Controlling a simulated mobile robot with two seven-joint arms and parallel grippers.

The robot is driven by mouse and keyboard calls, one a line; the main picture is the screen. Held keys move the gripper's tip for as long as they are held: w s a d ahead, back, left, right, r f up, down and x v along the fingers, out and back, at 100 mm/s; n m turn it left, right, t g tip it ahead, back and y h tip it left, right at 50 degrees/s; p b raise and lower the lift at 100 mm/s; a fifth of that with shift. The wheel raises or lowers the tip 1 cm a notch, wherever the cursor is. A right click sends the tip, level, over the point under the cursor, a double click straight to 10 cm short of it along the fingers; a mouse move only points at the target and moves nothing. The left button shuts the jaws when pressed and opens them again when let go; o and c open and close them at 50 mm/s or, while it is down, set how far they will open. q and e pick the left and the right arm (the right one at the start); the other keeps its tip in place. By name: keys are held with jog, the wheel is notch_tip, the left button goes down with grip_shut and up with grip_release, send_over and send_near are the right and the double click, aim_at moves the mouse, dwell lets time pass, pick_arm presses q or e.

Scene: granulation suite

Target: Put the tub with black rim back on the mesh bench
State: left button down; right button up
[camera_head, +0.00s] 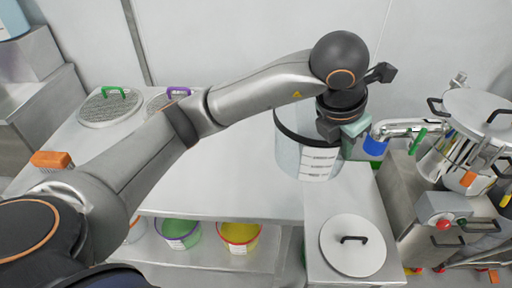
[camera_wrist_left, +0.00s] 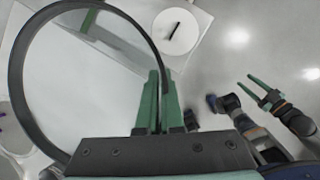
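The clear tub with black rim (camera_head: 292,152) is at the right end of the pale bench (camera_head: 225,190) in the head view, with a white label on its side. I cannot tell whether its base touches the bench. My left gripper (camera_head: 345,140) is at the tub's right side. In the left wrist view, its green fingers (camera_wrist_left: 158,108) are close together on the black rim (camera_wrist_left: 20,75), with the tub's open top to the left. My right gripper (camera_wrist_left: 264,93) shows there with its green fingers apart and empty; it is not in the head view.
Round mesh discs (camera_head: 103,108) with coloured handles lie at the bench's left. Tubs with purple (camera_head: 180,236) and red rims (camera_head: 240,240) stand on its lower shelf. A round lid (camera_head: 350,258) lies on the small table at front right. A steel machine (camera_head: 452,150) stands at the right.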

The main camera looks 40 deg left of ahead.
aim_at(297, 154)
pick_arm(q)
jog(key=s+a+f, duration=0.1)
jog(key=a, duration=0.1)
jog(key=s+a+f, duration=0.1)
jog(key=a, duration=0.2)
jog(key=s+a+f+p, duration=0.1)
jog(key=a, duration=0.1)
jog(key=shift+s+a+f, duration=0.15)
jog(key=shift+a+f, duration=0.15)
jog(key=shift+a, duration=0.05)
jog(key=shift+s+a+f, duration=0.3)
jog(key=shift+a+f, duration=0.4)
jog(key=shift+f, duration=0.8)
jog(key=shift+s+a+f, duration=0.25)
jog(key=shift+a+f, duration=0.45)
jog(key=shift+f, duration=0.75)
jog(key=shift+s+a+f, duration=0.3)
jog(key=shift+a+f, duration=0.4)
jog(key=shift+f, duration=0.8)
jog(key=shift+f+b, duration=0.1)
jog(key=shift+b, duration=0.25)
jog(key=c, duration=1.1)
grip_release()
jog(key=p+v, duration=0.1)
jog(key=v, duration=1.1)
jog(key=shift+s, duration=0.1)
